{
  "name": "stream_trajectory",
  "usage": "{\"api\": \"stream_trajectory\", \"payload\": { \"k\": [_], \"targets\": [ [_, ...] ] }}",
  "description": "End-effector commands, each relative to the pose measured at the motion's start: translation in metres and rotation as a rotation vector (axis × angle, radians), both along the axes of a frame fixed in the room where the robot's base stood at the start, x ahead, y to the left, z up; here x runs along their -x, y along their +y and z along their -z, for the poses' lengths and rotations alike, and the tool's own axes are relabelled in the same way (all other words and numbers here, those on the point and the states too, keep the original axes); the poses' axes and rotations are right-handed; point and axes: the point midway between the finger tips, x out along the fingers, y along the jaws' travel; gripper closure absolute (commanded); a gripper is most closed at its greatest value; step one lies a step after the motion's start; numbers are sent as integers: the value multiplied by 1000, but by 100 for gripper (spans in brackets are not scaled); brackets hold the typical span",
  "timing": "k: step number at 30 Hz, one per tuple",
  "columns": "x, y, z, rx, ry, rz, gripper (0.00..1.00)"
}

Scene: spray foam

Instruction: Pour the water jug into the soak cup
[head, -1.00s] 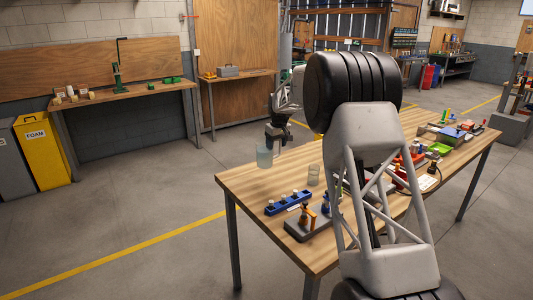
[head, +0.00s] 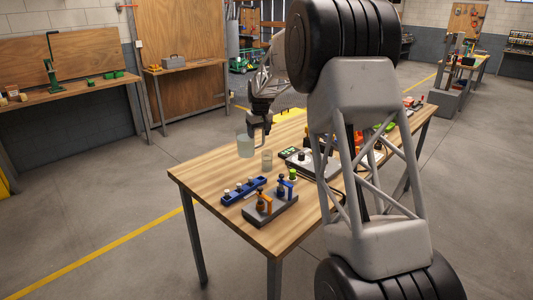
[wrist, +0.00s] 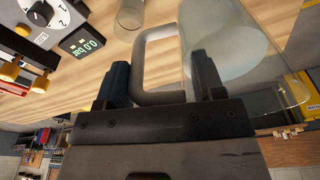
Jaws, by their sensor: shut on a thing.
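The water jug (head: 245,147) is clear with a pale grey-blue tint and looks upright, held up near the table's far left edge in the head view. My gripper (head: 262,130) is shut on its handle. In the wrist view the jug (wrist: 230,40) fills the upper right, and its grey handle (wrist: 145,60) lies between my gripper's dark fingers (wrist: 160,82). The small clear soak cup (head: 267,160) stands on the table just right of the jug and apart from it. It also shows in the wrist view (wrist: 130,14), cut off at the top. The water level is unclear.
A blue rack (head: 243,190) and a grey stand with orange and blue clamps (head: 270,208) are in front of the cup. A device with a dial and green display (wrist: 80,40) stands close by. The table's (head: 200,178) left corner is bare.

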Motion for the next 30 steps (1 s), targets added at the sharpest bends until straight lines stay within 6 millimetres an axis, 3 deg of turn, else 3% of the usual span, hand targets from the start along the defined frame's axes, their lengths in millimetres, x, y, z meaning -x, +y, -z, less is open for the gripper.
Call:
{"api": "stream_trajectory", "payload": {
  "k": [1, 9, 21, 30],
  "targets": [
    [7, -16, -4, 0, -1, 32, 81],
    [44, -88, -12, 1, -3, 192, 81],
    [75, -144, -16, 1, -2, 315, 81],
    [77, -173, -18, 2, 0, 343, 81]
  ]
}}
